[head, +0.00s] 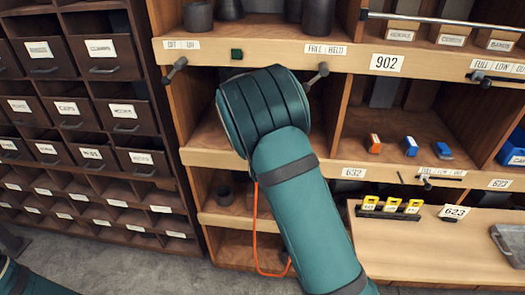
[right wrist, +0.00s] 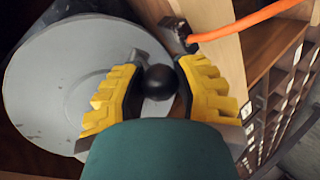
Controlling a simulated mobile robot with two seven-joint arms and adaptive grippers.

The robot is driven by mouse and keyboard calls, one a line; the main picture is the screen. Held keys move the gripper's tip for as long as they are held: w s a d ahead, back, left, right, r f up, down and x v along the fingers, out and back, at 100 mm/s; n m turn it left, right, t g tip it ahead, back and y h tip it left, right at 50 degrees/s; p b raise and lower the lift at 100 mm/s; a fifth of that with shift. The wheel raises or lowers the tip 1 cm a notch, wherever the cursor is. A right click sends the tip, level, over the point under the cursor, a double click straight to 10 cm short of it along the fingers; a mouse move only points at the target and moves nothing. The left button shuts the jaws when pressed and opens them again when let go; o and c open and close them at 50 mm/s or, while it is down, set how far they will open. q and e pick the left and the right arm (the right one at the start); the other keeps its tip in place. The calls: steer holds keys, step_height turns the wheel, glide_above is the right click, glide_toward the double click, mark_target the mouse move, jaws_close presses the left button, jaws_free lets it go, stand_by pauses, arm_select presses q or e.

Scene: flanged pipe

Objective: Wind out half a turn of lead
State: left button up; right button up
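In the right wrist view, my right gripper (right wrist: 160,70) has its yellow fingers on either side of a round black knob (right wrist: 160,82). They narrow toward the tips and appear closed on it, though the contact is hard to see. Behind the knob is a large grey disc (right wrist: 62,75). An orange lead (right wrist: 245,22) leaves a dark block (right wrist: 177,35) beside the disc. In the head view, the orange lead (head: 256,240) hangs in a loop below the shelf. My right arm hides the disc, the knob and the right gripper there. My left gripper is out of view.
The shelf unit (head: 225,58) has pegs (head: 175,70) along its front. Small coloured boxes (head: 411,146) stand in the compartment right of my arm. A lower ledge (head: 430,250) holds yellow-tagged items (head: 390,205). A dark drawer cabinet (head: 75,50) stands at left, with bare floor below.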

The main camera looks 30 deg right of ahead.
steer(key=o, duration=0.5)
steer(key=shift+c, duration=0.2)
steer(key=v, duration=1.2)
